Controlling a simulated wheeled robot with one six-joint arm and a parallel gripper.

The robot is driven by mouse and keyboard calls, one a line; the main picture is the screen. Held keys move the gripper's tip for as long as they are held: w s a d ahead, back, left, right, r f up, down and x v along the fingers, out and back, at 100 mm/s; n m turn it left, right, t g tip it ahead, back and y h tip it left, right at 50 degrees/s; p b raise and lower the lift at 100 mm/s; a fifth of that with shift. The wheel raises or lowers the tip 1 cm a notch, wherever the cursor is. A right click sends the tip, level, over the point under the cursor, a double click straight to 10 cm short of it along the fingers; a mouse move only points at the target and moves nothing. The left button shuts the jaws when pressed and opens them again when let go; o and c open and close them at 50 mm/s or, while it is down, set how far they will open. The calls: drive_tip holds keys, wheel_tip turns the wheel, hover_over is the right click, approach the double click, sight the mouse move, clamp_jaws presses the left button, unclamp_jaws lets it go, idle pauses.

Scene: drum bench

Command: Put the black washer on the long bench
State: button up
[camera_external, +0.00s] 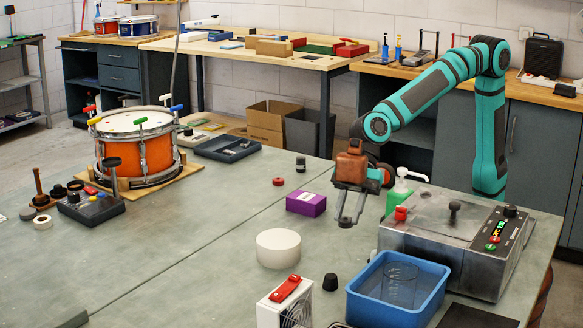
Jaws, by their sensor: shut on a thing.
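My gripper (348,219) points down over the right part of the large grey-green table (215,250). Its fingers are shut on a small dark piece, the black washer (346,224), held at the fingertips above the tabletop. It is too small to make out its shape clearly. A long wood-topped bench (225,48) stands against the back wall, far behind my gripper. It bears a cardboard-coloured box, red and green trays and small tools, with some bare wood between them.
Near my gripper are a purple box (306,204), a white roll (278,248), a green-white bottle (399,195), a metal machine (440,240) and a blue bin (385,312). An orange drum (140,155) stands at left. The table's middle is mostly clear.

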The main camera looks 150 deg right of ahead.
wheel_tip(320, 180, up, 4)
drive_tip(key=shift+w+r, duration=0.1)
drive_tip(key=shift+w, duration=0.05)
drive_tip(key=r, duration=0.1)
drive_tip(key=w+a+r+n, duration=0.1)
drive_tip(key=shift+a+r+y, duration=0.15)
drive_tip(key=shift+r+y, duration=0.2)
drive_tip(key=shift+y, duration=0.05)
drive_tip(key=w+a+r+n+y, duration=0.1)
drive_tip(key=a, duration=0.6)
drive_tip(key=w+a+r+n, duration=0.1)
drive_tip(key=a, duration=0.7)
drive_tip(key=w+a+r+n+g+y, duration=0.1)
drive_tip(key=a, duration=0.7)
drive_tip(key=shift+w+a+r+n+y, duration=0.25)
drive_tip(key=shift+r+n+y, duration=0.05)
drive_tip(key=s+a+f+n+g, duration=0.1)
drive_tip(key=s+a, duration=0.1)
drive_tip(key=a, duration=0.7)
drive_tip(key=s+a+f, duration=0.2)
drive_tip(key=a, duration=0.7)
drive_tip(key=s+a+f, duration=1)
drive_tip(key=a+f, duration=0.1)
drive_tip(key=a, duration=0.2)
drive_tip(key=s+a+f, duration=1)
drive_tip(key=a+f, duration=0.2)
drive_tip(key=a, duration=0.1)
drive_tip(key=shift+s+y, duration=0.2)
drive_tip(key=shift+y, duration=0.2)
